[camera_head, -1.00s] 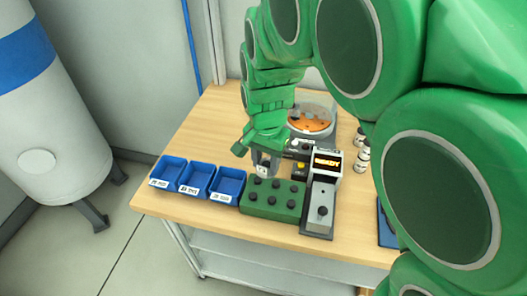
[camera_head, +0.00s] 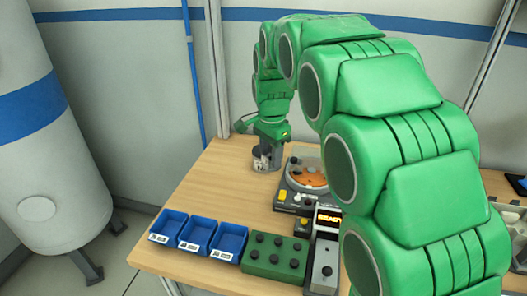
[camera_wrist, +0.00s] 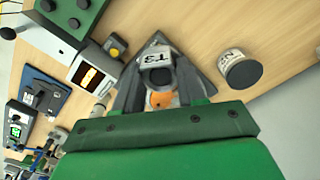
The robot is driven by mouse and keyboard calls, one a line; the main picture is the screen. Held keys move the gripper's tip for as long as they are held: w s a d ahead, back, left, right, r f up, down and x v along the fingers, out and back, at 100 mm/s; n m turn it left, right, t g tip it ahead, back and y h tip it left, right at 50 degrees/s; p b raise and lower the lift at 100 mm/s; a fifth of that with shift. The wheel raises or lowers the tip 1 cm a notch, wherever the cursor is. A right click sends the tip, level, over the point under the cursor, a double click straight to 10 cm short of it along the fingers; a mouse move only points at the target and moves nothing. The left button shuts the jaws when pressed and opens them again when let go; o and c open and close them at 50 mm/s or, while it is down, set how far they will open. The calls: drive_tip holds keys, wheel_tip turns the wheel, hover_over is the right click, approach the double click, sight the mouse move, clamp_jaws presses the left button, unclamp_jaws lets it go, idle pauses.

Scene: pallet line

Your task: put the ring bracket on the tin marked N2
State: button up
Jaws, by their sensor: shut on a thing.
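My gripper (camera_head: 273,148) is shut on a small piece with a white T3 label and a dark round part, taken to be the ring bracket (camera_wrist: 157,58). The bracket sits between the fingers in the wrist view; its ring opening is hard to make out. The tin (camera_wrist: 240,69), with a pale side and a dark grey top, stands upright on the table to the right of the held bracket in the wrist view. Its label appears to read N2, upside down. In the head view the tin (camera_head: 260,160) stands just left of my gripper. The bracket is apart from it.
A round-bowl device with an orange disc (camera_head: 310,177) stands right of the gripper. A unit with a READY display (camera_head: 328,219), a green block with black knobs (camera_head: 274,262) and blue bins (camera_head: 195,233) stand nearer the front.

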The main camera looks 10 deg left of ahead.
drive_tip(key=w+r+m, duration=0.2)
drive_tip(key=w, duration=0.4)
drive_tip(key=w+a+f, duration=0.5)
drive_tip(key=w+f, duration=0.4)
drive_tip(key=w, duration=0.3)
drive_tip(key=shift+f, duration=0.2)
idle(0.4)
drive_tip(key=shift+w+f, duration=0.1)
drive_tip(key=shift+w, duration=0.1)
drive_tip(key=shift+f, duration=1.65)
drive_tip(key=o, duration=1.1)
drive_tip(key=shift+f, duration=0.1)
